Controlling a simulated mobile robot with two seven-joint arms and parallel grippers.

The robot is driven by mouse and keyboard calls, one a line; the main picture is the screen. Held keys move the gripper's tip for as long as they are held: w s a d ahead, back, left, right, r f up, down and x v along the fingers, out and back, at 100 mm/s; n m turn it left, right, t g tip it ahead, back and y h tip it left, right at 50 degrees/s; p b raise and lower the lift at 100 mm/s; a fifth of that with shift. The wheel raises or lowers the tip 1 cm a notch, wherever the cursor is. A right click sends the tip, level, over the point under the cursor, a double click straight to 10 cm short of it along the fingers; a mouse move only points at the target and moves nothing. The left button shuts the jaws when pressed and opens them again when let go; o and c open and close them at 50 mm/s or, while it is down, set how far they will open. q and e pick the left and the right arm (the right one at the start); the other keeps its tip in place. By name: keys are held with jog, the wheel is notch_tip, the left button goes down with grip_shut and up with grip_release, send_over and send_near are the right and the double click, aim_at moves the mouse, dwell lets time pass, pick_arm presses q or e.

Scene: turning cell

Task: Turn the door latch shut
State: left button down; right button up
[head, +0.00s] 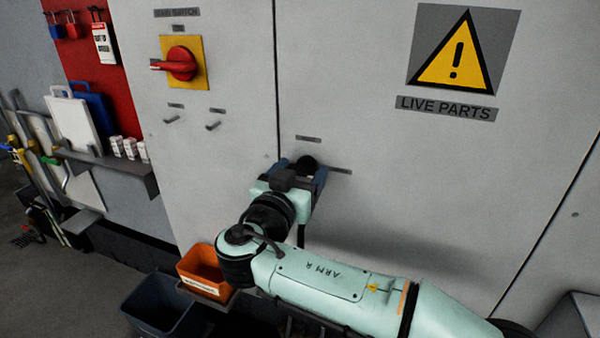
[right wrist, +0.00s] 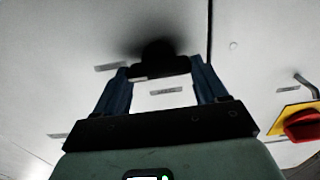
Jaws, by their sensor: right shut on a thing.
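The door latch is a small black piece on the grey cabinet door, close to the door's left seam. In the head view its dark round part (head: 307,163) shows just beyond my right gripper (head: 305,176). In the right wrist view the black latch (right wrist: 157,58) sits between the two blue fingertips of my right gripper (right wrist: 162,70), which is shut on it. The fingers and hand hide part of the latch, so I cannot tell its exact angle. My left gripper is not in view.
A red rotary switch (head: 181,63) on a yellow plate is left of the door seam, with two small hooks below it. A yellow warning sign (head: 455,50) is on the door. An orange bin (head: 201,262) and a dark bin (head: 160,305) stand below.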

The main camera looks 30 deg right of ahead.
jog(key=shift+n, duration=0.3)
jog(key=n+b, duration=0.1)
jog(key=n, duration=0.2)
jog(key=shift+w+n, duration=0.1)
jog(key=shift+n, duration=0.2)
jog(key=n, duration=0.3)
jog(key=shift+n, duration=0.3)
jog(key=n, duration=0.3)
jog(key=shift+w+a+n+p, duration=0.1)
jog(key=shift+n+p, duration=0.2)
jog(key=shift+p, duration=0.1)
jog(key=n+p, duration=0.1)
jog(key=n, duration=0.2)
jog(key=shift+f, duration=0.1)
jog(key=shift+f+n+p, duration=0.1)
jog(key=shift+n+p, duration=0.6)
jog(key=shift+n, duration=1)
jog(key=o, duration=1.1)
jog(key=shift+w, duration=0.1)
jog(key=shift+c, duration=0.2)
jog(key=shift+a+f, duration=0.1)
